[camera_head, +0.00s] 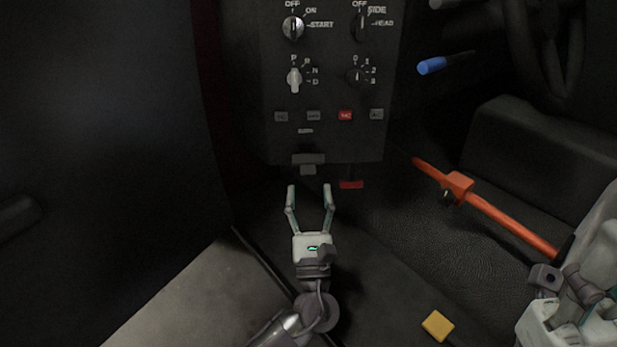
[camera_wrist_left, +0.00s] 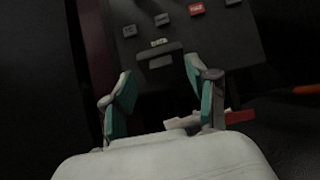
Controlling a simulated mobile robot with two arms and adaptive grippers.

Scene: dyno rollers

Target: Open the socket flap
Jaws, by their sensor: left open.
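A dark panel (camera_head: 325,142) faces me, with a small grey flap (camera_head: 308,159) at its lower edge, under a tiny label. I take it for the socket flap; I cannot tell clearly whether it is closed. A smaller grey piece hangs just below it. My left gripper (camera_head: 310,188) is open and empty, just below the flap, its fingers pointing up at it and apart from it. In the left wrist view the flap (camera_wrist_left: 156,61) lies beyond and between the open fingers (camera_wrist_left: 160,85). Part of my right arm (camera_head: 570,310) shows at the lower right; its fingers cannot be made out.
A red tab (camera_head: 351,184) sticks out under the panel, close right of the left gripper. An orange bar (camera_head: 500,217) slants to the right. Knobs and a row of buttons (camera_head: 345,115) are above. A yellow block (camera_head: 438,326) lies on the floor. A blue-tipped lever (camera_head: 432,66) is upper right.

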